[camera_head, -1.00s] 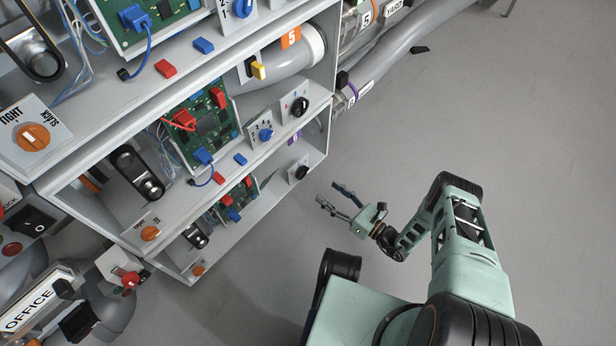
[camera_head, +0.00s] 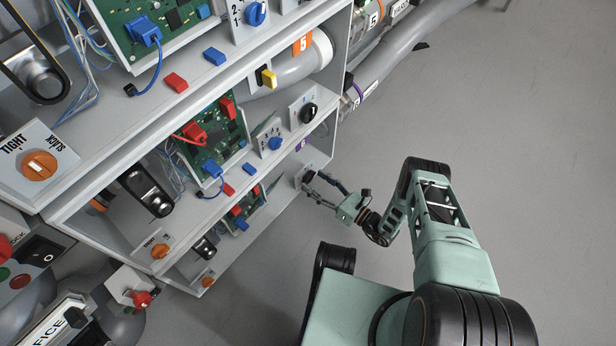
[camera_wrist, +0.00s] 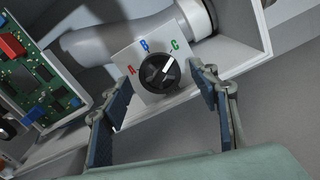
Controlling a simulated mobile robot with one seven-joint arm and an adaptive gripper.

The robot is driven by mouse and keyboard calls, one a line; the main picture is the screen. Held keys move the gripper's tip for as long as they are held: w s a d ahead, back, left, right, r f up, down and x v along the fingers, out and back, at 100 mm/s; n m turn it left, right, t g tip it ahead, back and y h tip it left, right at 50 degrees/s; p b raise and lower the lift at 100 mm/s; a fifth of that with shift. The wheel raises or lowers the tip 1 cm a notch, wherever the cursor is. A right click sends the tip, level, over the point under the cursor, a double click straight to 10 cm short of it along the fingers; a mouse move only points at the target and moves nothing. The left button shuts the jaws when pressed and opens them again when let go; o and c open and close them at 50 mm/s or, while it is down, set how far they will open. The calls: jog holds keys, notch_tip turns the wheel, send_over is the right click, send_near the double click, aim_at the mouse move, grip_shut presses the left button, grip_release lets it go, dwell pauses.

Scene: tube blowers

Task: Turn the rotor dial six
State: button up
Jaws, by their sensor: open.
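The rotor dial is a round black knob (camera_wrist: 160,73) with a white pointer line, on a white plate (camera_wrist: 125,60) lettered A, B and C in the wrist view. The pointer leans to the upper right, roughly toward the green C. In the head view the dial is on the lowest shelf at its right end, largely hidden by my fingers. My gripper (camera_head: 313,182) is open there, its fingertips close to the plate. In the wrist view my gripper (camera_wrist: 160,82) has one finger on each side of the knob, apart from it; contact is not visible.
A grey pipe (camera_wrist: 110,42) runs behind the plate. A circuit board (camera_wrist: 38,70) stands to the left. In the head view, another black dial (camera_head: 309,112) and a blue dial (camera_head: 274,143) sit on the shelf above. Grey floor (camera_head: 500,130) to the right is clear.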

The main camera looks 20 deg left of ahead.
jog(key=shift+x, duration=0.8)
jog(key=c, duration=1.2)
jog(key=shift+o, duration=0.2)
